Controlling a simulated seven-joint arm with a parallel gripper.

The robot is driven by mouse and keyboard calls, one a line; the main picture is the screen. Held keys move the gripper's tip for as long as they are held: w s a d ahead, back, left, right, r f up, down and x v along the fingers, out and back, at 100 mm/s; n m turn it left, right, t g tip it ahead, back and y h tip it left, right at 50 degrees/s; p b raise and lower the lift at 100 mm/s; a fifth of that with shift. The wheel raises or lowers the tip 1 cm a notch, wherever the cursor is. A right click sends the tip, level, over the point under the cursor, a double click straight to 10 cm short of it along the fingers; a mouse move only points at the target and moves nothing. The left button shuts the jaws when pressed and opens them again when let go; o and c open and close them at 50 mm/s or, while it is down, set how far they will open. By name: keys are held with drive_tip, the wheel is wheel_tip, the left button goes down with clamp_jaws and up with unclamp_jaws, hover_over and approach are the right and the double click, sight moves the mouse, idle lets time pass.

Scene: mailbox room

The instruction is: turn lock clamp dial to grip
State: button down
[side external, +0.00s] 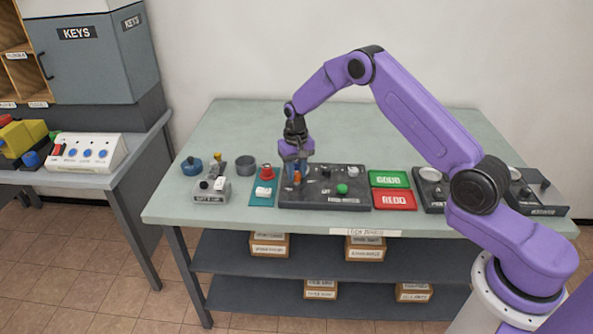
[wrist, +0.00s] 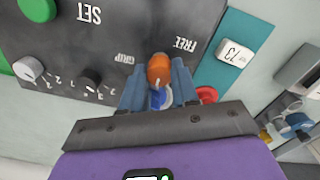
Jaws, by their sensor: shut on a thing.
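The lock clamp dial is an orange knob (wrist: 159,66) on the dark grey panel (wrist: 110,35), between the upside-down words GRIP and FREE in the wrist view. My gripper (wrist: 160,80) is shut on it, with one blue finger on each side. In the side view my gripper (side external: 297,168) points down at the left part of the panel (side external: 345,196), with the orange dial (side external: 297,177) low between the fingers. The fingers hide part of the dial, and I cannot tell its exact setting.
The panel also carries a green button (side external: 342,188) and small knobs (wrist: 30,69). A teal plate with a red button (side external: 267,171) stands close on the left. Green and red signs (side external: 395,200) lie on the right. The table's back (side external: 250,120) is clear.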

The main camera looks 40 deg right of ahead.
sight(296, 173)
drive_tip(key=c, duration=0.8)
unclamp_jaws()
drive_tip(key=shift+c, duration=0.2)
wheel_tip(296, 173, up, 18)
drive_tip(key=shift+a+f, duration=0.15)
drive_tip(key=shift+f, duration=0.1)
